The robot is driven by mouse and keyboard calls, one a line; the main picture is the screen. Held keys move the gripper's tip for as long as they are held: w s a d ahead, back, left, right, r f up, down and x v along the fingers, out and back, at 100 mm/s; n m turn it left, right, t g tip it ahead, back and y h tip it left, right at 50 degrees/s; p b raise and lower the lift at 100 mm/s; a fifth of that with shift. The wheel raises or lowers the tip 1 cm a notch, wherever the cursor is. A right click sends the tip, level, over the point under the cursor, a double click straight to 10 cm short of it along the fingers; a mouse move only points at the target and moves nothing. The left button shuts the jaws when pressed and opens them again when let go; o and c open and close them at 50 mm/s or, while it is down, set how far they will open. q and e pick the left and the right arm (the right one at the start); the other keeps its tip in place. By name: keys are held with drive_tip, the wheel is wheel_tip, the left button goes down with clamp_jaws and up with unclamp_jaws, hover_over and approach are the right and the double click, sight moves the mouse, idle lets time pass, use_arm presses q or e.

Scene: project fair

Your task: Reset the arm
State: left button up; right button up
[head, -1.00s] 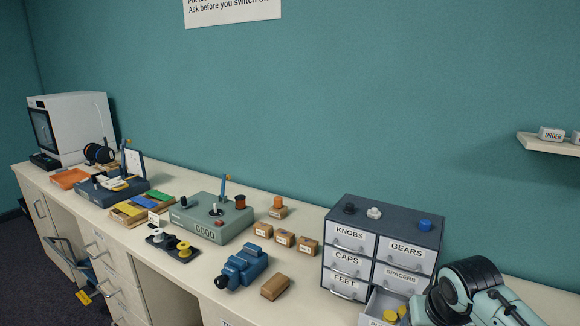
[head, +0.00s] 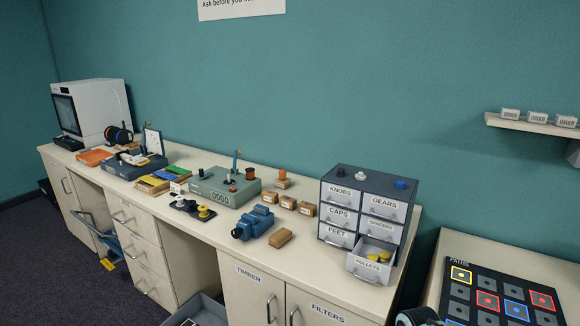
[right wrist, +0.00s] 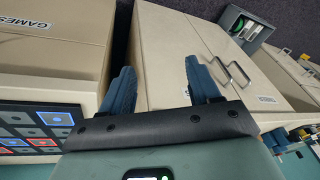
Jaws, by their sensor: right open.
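My right gripper (right wrist: 157,68) shows in the right wrist view with its two blue fingers spread and nothing between them. It hangs in front of pale cabinet fronts (right wrist: 175,50) and touches nothing that I can see. In the head view only a dark rounded part of my arm shows at the bottom edge, right of centre; the fingers are out of that picture. My left gripper is in neither view.
The drawer cabinet (head: 365,212) on the counter has its PULLEYS drawer (head: 369,266) pulled open, with yellow pieces inside. A PATHS board (head: 500,295) lies on the right-hand table. A grey open bin (head: 200,311) is below the counter.

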drive_tip(key=s+a+f+g+y+p, duration=0.1)
drive_tip(key=s+a+f, duration=0.1)
drive_tip(key=s+f, duration=0.35)
drive_tip(key=s+a+f+m+g+y+p, duration=0.1)
drive_tip(key=s+a+f, duration=0.15)
drive_tip(key=f, duration=0.65)
drive_tip(key=s+a+f+p, duration=0.1)
drive_tip(key=s+a+f, duration=0.1)
drive_tip(key=s+f, duration=0.4)
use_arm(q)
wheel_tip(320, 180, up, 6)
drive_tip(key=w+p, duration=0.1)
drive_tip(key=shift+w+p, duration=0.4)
use_arm(e)
drive_tip(key=s+a+f+m+g, duration=0.1)
drive_tip(key=s+f, duration=0.3)
drive_tip(key=s, duration=0.4)
drive_tip(key=s+a+f+m, duration=0.1)
drive_tip(key=s+f, duration=0.3)
drive_tip(key=s, duration=0.5)
drive_tip(key=shift+g, duration=0.4)
drive_tip(key=shift+w+r, duration=0.1)
